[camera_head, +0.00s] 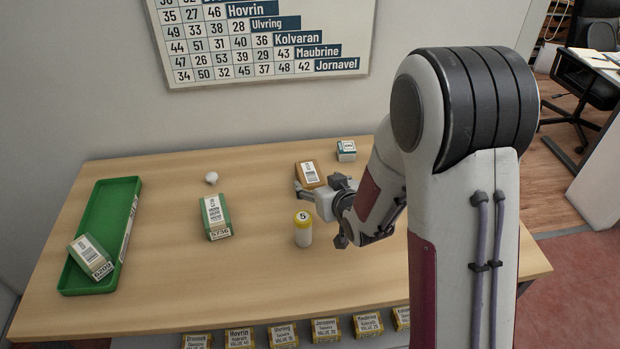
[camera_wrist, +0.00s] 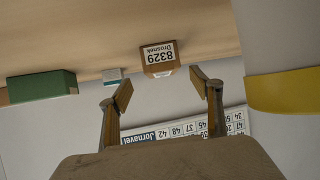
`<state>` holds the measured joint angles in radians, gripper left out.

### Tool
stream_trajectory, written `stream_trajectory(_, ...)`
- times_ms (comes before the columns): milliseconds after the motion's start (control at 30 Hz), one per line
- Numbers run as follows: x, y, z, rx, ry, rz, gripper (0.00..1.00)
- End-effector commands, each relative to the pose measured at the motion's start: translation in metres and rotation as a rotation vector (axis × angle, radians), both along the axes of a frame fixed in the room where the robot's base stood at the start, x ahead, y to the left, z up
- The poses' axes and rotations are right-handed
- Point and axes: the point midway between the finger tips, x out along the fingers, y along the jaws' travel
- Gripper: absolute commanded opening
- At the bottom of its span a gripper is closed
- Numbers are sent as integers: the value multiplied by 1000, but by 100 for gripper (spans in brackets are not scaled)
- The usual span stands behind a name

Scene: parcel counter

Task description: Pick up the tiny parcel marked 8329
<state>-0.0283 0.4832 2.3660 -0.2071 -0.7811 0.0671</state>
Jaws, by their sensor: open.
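The parcel marked 8329 (camera_wrist: 158,56) is a small orange-brown box with a white label, also reading Drosnek. It appears upside down in the wrist view, just beyond and between my fingertips. In the head view an orange-brown parcel (camera_head: 308,173) stands on the table by my gripper (camera_head: 318,197). My gripper also shows in the wrist view (camera_wrist: 161,84), with its two fingers spread and nothing between them. I cannot tell from the head view whether a finger touches the parcel.
A yellow-capped container marked 5 (camera_head: 303,230) stands close in front of my gripper. A green parcel (camera_head: 216,216) and white ball (camera_head: 211,177) are left. A small teal-and-white box (camera_head: 346,150) stands behind. A green tray (camera_head: 112,190) holds a parcel (camera_head: 91,257).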

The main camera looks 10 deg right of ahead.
Motion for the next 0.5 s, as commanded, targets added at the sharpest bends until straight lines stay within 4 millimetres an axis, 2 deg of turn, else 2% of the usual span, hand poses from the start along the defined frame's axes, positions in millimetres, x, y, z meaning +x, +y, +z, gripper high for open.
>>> stream_trajectory(500, 4, 1, -3, 1, -2, 2, 64)
